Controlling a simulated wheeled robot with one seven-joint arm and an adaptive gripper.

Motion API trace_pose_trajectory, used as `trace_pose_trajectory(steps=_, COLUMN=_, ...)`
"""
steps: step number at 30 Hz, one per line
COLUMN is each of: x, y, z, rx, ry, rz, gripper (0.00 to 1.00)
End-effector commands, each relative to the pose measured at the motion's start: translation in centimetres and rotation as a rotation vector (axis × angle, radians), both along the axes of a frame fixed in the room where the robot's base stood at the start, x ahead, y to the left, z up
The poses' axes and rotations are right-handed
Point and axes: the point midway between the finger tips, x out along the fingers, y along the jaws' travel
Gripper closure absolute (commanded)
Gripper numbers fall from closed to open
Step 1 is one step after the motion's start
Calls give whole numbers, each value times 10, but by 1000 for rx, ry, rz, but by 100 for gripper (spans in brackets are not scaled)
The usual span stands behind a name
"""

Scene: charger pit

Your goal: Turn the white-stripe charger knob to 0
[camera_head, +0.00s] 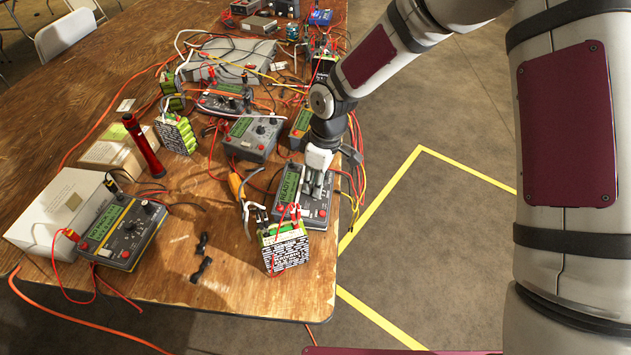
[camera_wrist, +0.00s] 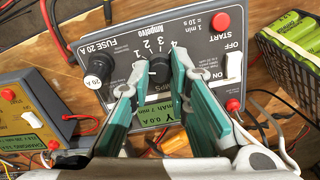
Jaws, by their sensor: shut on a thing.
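A grey charger (camera_head: 316,214) stands near the table's right edge, with a green display reading READY. In the wrist view the same charger (camera_wrist: 200,30) fills the upper middle, with a dial scale on its face, red buttons and a white switch. Its dark knob (camera_wrist: 159,70) sits between my fingertips. My gripper (camera_head: 316,186) reaches down over the charger, and in the wrist view its green-padded fingers (camera_wrist: 158,76) are shut on the knob from both sides. The fingers partly hide the knob and the scale. I cannot tell the pointer's setting. The display (camera_wrist: 188,110) shows 0.0 A.
A green-celled battery pack (camera_head: 284,246) stands in front of the charger with leads. A yellow-striped charger (camera_head: 125,232) sits at the left, beside a red flashlight (camera_head: 144,146). Another grey charger (camera_head: 250,138) is behind. Cables cross the table.

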Motion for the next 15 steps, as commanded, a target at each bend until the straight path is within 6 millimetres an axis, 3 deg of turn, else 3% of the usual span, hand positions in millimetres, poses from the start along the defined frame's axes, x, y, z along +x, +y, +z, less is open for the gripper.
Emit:
trace_pose_trajectory(steps=12, x=0, y=1, z=1, rx=1, ry=-2, rz=9, gripper=100)
trace_pose_trajectory(steps=13, x=0, y=1, z=1, rx=1, ry=-2, rz=9, gripper=81)
trace_pose_trajectory(steps=15, x=0, y=1, z=1, rx=1, ry=-2, rz=9, gripper=65)
